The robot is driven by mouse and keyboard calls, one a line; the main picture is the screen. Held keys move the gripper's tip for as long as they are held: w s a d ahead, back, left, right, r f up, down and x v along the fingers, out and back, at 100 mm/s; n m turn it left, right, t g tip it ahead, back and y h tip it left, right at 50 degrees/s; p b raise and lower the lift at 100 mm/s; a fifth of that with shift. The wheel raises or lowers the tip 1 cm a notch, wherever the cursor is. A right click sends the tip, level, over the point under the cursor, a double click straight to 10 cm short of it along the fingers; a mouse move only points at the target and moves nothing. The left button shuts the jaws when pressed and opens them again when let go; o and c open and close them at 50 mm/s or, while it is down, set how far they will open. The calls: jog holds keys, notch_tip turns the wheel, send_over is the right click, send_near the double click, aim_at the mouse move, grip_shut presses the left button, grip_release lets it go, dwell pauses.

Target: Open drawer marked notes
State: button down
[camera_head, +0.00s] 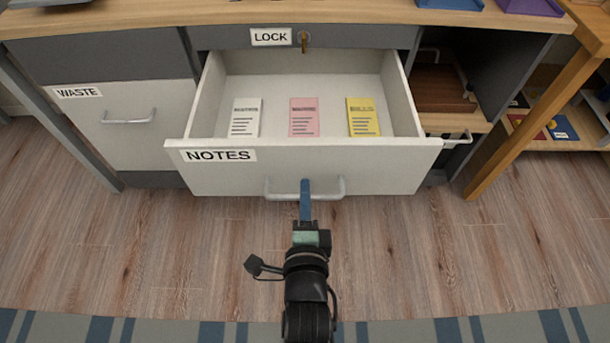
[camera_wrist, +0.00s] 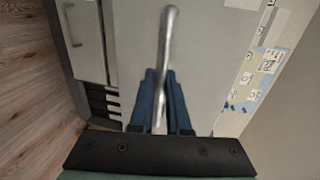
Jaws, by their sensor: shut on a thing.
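The drawer marked NOTES (camera_head: 390,172) is pulled well out from the desk, and its inside shows. A white pad (camera_head: 245,118), a pink pad (camera_head: 304,117) and a yellow pad (camera_head: 363,117) lie on its floor. Its grey bar handle (camera_head: 272,190) is at the front. My gripper (camera_head: 305,190) is at the middle of this handle, with its blue fingers shut on the bar. In the wrist view, the handle (camera_wrist: 168,50) passes between the fingers of my gripper (camera_wrist: 161,82).
A shut drawer marked WASTE (camera_head: 110,135) is at the left. A key (camera_head: 304,41) sits beside the LOCK label (camera_head: 270,37) above the open drawer. At the right are an open compartment (camera_head: 440,85) and a wooden leg (camera_head: 525,120). The wooden floor (camera_head: 420,250) in front is clear.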

jog(key=shift+v, duration=0.85)
jog(key=shift+f, duration=0.2)
jog(key=c, duration=0.9)
grip_release()
jog(key=p+v, duration=0.4)
jog(key=v, duration=0.9)
